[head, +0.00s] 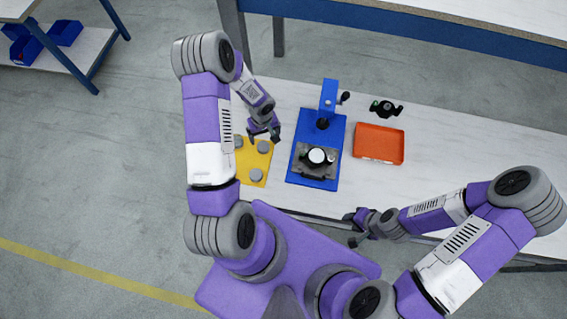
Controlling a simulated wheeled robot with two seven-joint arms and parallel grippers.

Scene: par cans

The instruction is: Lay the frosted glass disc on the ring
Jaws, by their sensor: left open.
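A yellow mat (247,178) on the table holds several small grey round pieces, among them one near my gripper (263,147) and one lower down (256,174). I cannot tell for sure which is the frosted glass disc. My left gripper (265,138) is open, at the mat's upper right edge, close to the upper right piece. A blue press (303,171) stands right of the mat. Its dark grey fixture bears a round part with a bright white top (317,156); a ring is not clearly distinguishable there. My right gripper (350,229) appears open and empty at the table's front edge.
An orange tray (379,143) lies right of the press, with a small black device (386,108) behind it. The press's blue column and lever (328,94) rise at its back. The white table (460,150) is clear to the right.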

